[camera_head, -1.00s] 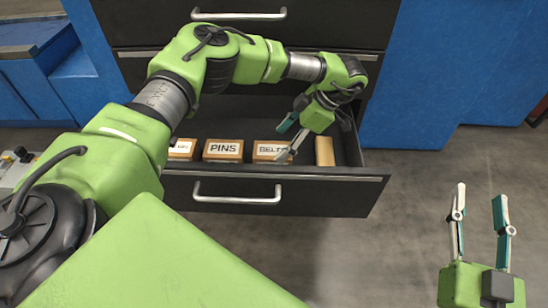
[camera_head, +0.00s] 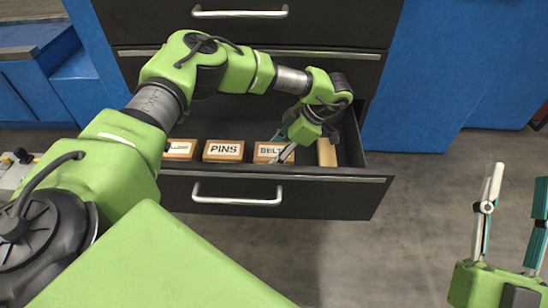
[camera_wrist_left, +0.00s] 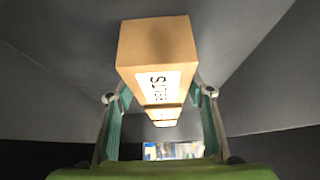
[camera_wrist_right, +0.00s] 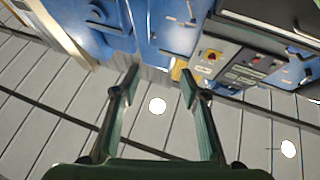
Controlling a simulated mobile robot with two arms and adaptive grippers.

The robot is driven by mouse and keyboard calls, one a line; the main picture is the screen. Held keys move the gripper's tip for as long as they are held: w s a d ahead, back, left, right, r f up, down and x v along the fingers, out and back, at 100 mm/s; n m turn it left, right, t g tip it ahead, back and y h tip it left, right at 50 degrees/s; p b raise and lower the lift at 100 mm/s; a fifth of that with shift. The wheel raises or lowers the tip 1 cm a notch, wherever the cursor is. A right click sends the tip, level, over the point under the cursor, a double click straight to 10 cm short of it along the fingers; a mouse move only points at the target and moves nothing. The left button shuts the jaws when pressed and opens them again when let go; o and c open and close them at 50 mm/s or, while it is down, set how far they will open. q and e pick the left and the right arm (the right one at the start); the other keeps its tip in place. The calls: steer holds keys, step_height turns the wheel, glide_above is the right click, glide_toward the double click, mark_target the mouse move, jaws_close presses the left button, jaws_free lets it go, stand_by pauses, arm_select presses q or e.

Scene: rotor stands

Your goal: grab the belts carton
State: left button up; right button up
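The belts carton (camera_head: 268,152) is a small brown box with a white label, in the open drawer, right of the pins carton (camera_head: 223,151). My left gripper (camera_head: 281,148) reaches down into the drawer at the right end of the belts carton and covers part of its label. In the left wrist view the belts carton (camera_wrist_left: 157,50) lies straight ahead between the open fingers (camera_wrist_left: 160,98); contact cannot be told. My right gripper (camera_head: 512,185) is open and empty over the floor at the right, and its open fingers also show in the right wrist view (camera_wrist_right: 160,78).
Another carton (camera_head: 180,149) sits left of the pins carton. A plain carton (camera_head: 326,152) stands close right of my left gripper. The drawer's front edge (camera_head: 340,179) and side walls bound the space. The floor (camera_head: 420,210) right of the drawer is clear.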

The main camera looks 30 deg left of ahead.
arm_select(q)
steer(key=shift+c, duration=1.3)
steer(key=shift+r, duration=0.1)
